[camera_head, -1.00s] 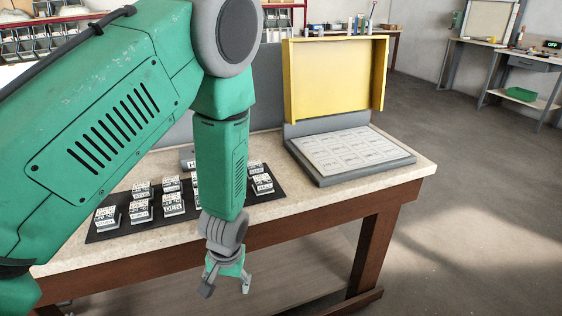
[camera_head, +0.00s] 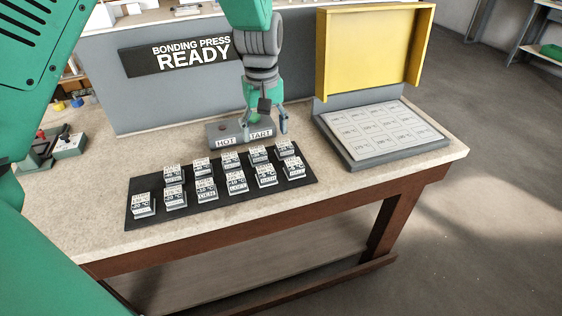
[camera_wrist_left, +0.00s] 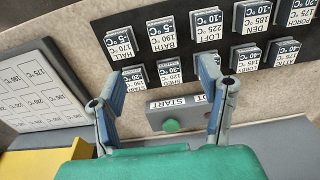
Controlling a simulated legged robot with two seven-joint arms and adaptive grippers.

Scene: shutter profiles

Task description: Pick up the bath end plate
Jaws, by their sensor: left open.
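The bath end plate (camera_head: 266,175) is a small block with a white printed label. It sits in the front row of the black mat, second from the right, in the head view. It also shows near the top middle of the left wrist view (camera_wrist_left: 163,38), labelled BATH. My left gripper (camera_head: 274,117) is open and empty. It hangs just above the grey HOT START box, behind the mat and apart from the bath plate. In the wrist view its blue-padded fingers (camera_wrist_left: 163,82) are spread wide. My right gripper is not in view.
Several similar labelled plates stand close together on the black mat (camera_head: 134,222). The grey HOT START box (camera_head: 228,139) has a green button (camera_wrist_left: 172,125). The yellow-lidded press (camera_head: 372,52) stands open at right, with a labelled sheet (camera_head: 386,128). The bench front is clear.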

